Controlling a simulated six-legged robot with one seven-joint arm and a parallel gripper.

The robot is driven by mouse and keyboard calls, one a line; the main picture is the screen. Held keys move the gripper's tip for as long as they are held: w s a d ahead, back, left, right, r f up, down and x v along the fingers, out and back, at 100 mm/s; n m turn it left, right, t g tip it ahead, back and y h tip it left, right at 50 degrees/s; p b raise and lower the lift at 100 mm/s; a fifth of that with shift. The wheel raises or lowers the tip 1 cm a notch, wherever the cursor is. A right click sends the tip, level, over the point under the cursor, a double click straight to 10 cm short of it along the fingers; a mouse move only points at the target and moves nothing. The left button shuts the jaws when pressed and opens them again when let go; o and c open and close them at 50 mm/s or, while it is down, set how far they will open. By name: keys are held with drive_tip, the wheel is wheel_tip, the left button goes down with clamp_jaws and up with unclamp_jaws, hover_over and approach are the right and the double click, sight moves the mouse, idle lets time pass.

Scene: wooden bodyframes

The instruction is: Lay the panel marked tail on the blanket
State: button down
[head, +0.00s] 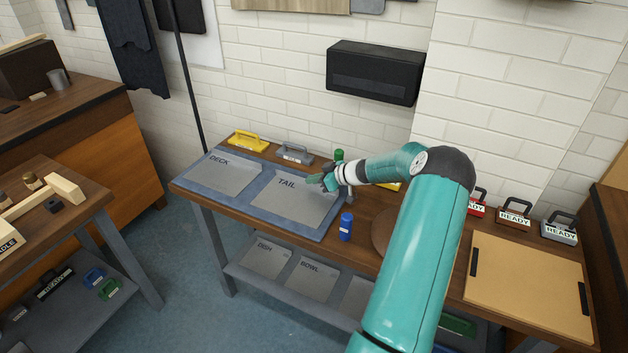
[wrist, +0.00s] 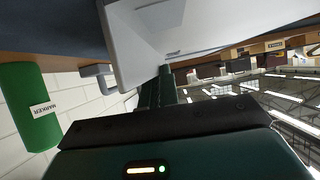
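The grey panel marked TAIL (head: 292,205) is over the blue-grey blanket (head: 325,232) on the bench, lettering up. In the head view it looks roughly flat, and I cannot tell whether all of it touches the blanket. My gripper (head: 327,181) is at its far right edge. In the wrist view, my gripper's dark green fingers (wrist: 160,85) are close together at the edge of a large pale grey panel (wrist: 150,30), apparently closed on it. The fingertips are partly hidden. A panel marked DECK (head: 222,175) lies on the blanket's left side.
A blue bottle (head: 346,227) stands just right of the blanket. A green cylinder labelled MARKER (wrist: 32,105) stands near my gripper. Yellow (head: 249,142) and grey (head: 295,154) handled blocks line the bench's back edge. More panels (head: 310,277) lie on the lower shelf.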

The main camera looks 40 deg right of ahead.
drive_tip(key=c, duration=1.7)
unclamp_jaws()
drive_tip(key=shift+f, duration=0.15)
